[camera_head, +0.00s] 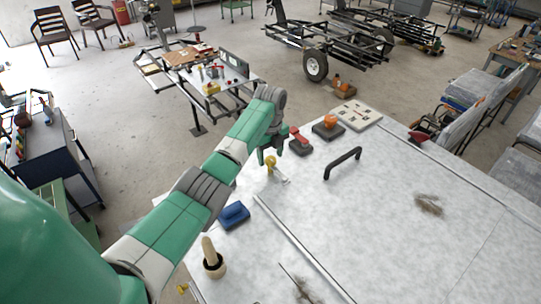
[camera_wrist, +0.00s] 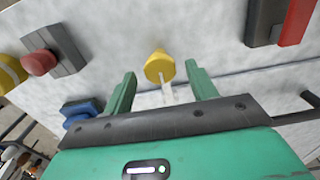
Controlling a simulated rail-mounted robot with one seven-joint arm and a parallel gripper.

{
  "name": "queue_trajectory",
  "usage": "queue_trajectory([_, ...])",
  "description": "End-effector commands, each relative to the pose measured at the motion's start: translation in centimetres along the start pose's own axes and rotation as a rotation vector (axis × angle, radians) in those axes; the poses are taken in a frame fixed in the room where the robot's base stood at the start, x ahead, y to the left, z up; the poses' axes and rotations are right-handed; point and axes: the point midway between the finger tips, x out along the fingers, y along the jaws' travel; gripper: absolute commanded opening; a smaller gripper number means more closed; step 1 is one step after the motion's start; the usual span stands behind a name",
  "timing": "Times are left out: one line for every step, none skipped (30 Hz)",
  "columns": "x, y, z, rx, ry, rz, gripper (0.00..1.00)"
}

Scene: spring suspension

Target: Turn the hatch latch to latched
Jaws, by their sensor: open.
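A yellow knob (camera_head: 270,162) with a pale, thin lever stands on the light grey panel (camera_head: 380,215); it appears to be the hatch latch, though nothing labels it. In the wrist view the knob (camera_wrist: 160,66) and its lever (camera_wrist: 168,93) lie between the two green fingers of my gripper (camera_wrist: 160,75). The fingers are open, with a gap on each side of the knob, and do not seem to touch it. In the head view my gripper is at the knob and partly hidden by my arm. The lever's base and the depth between fingers and knob are unclear.
A red-handled part (camera_head: 299,143), an orange knob (camera_head: 328,122), a black handle (camera_head: 343,163) and a blue block (camera_head: 234,214) stand around the latch. A wooden knob (camera_head: 210,250) is nearer. The panel's right side is mostly clear, with a dark stain (camera_head: 429,205).

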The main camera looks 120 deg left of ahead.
Motion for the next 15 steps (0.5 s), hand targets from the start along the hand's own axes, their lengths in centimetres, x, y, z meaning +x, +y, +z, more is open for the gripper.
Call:
queue_trajectory([-0.8,-0.1,0.1,0.0,-0.002,-0.003,0.57])
queue_trajectory([-1.5,-0.1,0.1,0.001,-0.003,-0.004,0.57])
queue_trajectory([-2.3,-0.1,0.1,0.001,-0.003,-0.005,0.57])
queue_trajectory([-3.0,-0.1,0.1,0.001,-0.003,-0.005,0.57])
queue_trajectory([-3.6,-0.1,0.1,0.001,-0.002,-0.004,0.57])
queue_trajectory([-4.3,-0.1,0.0,0.001,-0.002,-0.004,0.57])
queue_trajectory([-4.9,0.0,0.0,0.001,-0.002,-0.003,0.57])
queue_trajectory([-5.4,-0.1,0.0,0.001,-0.002,-0.003,0.57])
queue_trajectory([-6.0,-0.1,0.0,0.001,-0.002,-0.003,0.57])
queue_trajectory([-6.3,-0.1,0.0,0.001,-0.001,-0.003,0.57])
queue_trajectory([-6.6,0.0,0.0,0.001,-0.001,-0.002,0.57])
queue_trajectory([-6.9,0.0,0.0,0.001,0.0,-0.001,0.57])
queue_trajectory([-7.1,0.0,0.0,0.001,0.0,-0.001,0.57])
queue_trajectory([-7.2,0.0,0.0,0.001,0.0,-0.001,0.57])
queue_trajectory([-7.3,0.0,0.0,0.001,0.0,-0.001,0.57])
